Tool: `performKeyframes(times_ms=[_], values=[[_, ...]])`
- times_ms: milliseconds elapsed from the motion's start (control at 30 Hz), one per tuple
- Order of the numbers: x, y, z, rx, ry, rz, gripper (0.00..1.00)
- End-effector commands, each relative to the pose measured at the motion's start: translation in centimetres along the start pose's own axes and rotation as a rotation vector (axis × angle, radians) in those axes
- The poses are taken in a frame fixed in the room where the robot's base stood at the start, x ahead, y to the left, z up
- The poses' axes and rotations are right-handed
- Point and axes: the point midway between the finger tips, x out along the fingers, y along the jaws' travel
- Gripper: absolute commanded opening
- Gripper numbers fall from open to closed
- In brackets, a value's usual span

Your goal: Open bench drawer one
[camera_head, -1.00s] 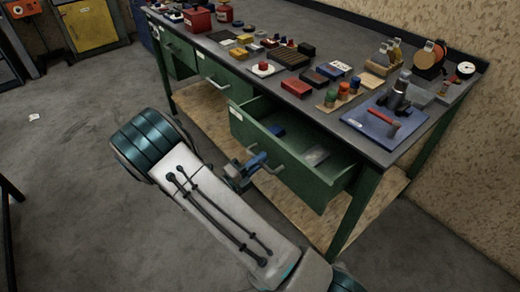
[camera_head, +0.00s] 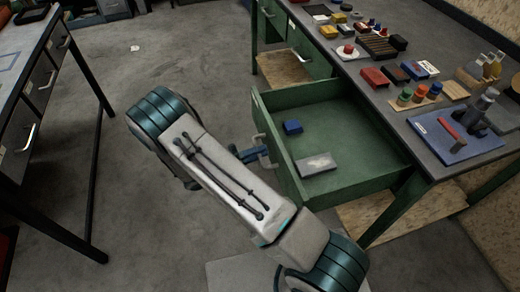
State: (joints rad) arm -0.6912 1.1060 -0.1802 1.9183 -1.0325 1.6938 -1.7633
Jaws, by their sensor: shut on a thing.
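The green bench drawer (camera_head: 276,163) stands pulled far out of the bench, its inside in plain view. A blue box (camera_head: 292,127) and a light grey box (camera_head: 315,164) lie in it. My gripper (camera_head: 262,150) is at the middle of the drawer front, shut on the drawer's handle. My forearm hides part of the gripper, and the fingertips are small in view. No drawer number can be read.
The bench top (camera_head: 395,128) carries several small tools, blocks and a blue tray (camera_head: 455,135). Another table with drawers (camera_head: 42,80) stands at the left. Bare floor (camera_head: 150,75) lies between them.

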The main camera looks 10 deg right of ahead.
Motion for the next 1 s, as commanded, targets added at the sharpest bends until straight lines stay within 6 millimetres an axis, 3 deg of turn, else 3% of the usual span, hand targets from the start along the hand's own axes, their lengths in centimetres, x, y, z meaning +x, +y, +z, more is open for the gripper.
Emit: performKeyframes(times_ms=[433,467,500,833,1000], values=[[-0.2,-0.1,0.1,0.002,0.002,0.000,0.00],[-0.2,-0.1,0.1,0.002,0.002,0.000,0.21],[-0.2,-0.1,0.1,0.002,0.002,0.000,0.29],[-0.5,-0.1,0.1,0.001,0.001,0.000,0.29],[-2.7,0.0,0.1,0.003,-0.002,0.001,0.29]])
